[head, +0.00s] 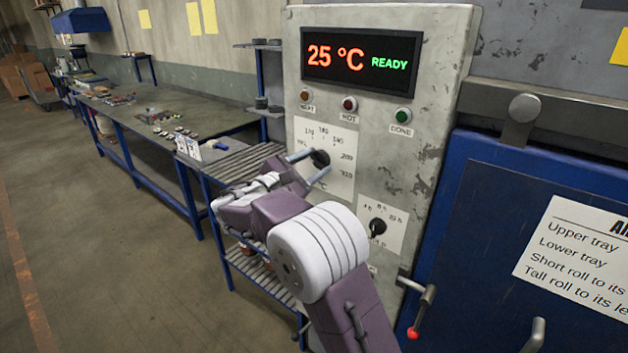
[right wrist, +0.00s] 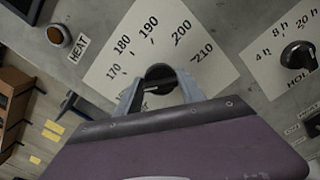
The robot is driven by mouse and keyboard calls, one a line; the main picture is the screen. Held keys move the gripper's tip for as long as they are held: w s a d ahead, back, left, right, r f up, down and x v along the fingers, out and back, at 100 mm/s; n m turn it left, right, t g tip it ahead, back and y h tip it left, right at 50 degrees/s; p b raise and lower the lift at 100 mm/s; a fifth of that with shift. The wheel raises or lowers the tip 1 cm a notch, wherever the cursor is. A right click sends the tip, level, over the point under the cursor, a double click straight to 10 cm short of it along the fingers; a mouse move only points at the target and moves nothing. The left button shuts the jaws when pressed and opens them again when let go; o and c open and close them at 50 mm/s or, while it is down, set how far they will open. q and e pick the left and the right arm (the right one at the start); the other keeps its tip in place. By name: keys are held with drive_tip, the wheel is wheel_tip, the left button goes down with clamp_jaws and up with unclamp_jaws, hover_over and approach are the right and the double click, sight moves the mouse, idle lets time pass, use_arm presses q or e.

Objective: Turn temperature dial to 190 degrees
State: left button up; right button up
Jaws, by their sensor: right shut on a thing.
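The black temperature dial (head: 321,158) sits on a white scale plate (head: 338,185) on the grey control panel. It also shows in the right wrist view (right wrist: 160,76), with the marks 170 to 210 fanned around it. My right gripper (head: 311,167) is shut on the dial, one finger on each side. In the right wrist view my right gripper (right wrist: 160,92) covers the dial's lower part, and I cannot tell which mark its pointer faces. The display (head: 360,58) reads 25 °C and READY. My left gripper is not in view.
A second black dial (head: 377,228) with an hour scale sits lower right. HEAT (head: 305,95), HOT (head: 349,104) and DONE (head: 402,116) lamps sit above the plate. A red-tipped lever (head: 422,308) sticks out below. A blue workbench (head: 150,115) stands left; the left floor is free.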

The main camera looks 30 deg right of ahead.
drive_tip(key=m+b, duration=0.3)
drive_tip(key=b, duration=0.1)
drive_tip(key=m+b, duration=0.4)
drive_tip(key=f+m+b, duration=0.1)
drive_tip(key=m+b, duration=0.3)
drive_tip(key=b, duration=0.1)
drive_tip(key=shift+s, duration=0.1)
drive_tip(key=m+b, duration=0.2)
drive_tip(key=m, duration=0.1)
drive_tip(key=shift+m+b, duration=0.3)
drive_tip(key=shift+r+m+b, duration=0.15)
drive_tip(key=shift+m+b, duration=0.75)
drive_tip(key=shift+m, duration=0.8)
drive_tip(key=o, duration=1.4)
drive_tip(key=shift+c, duration=0.2)
drive_tip(key=v, duration=0.9)
drive_tip(key=shift+b, duration=0.3)
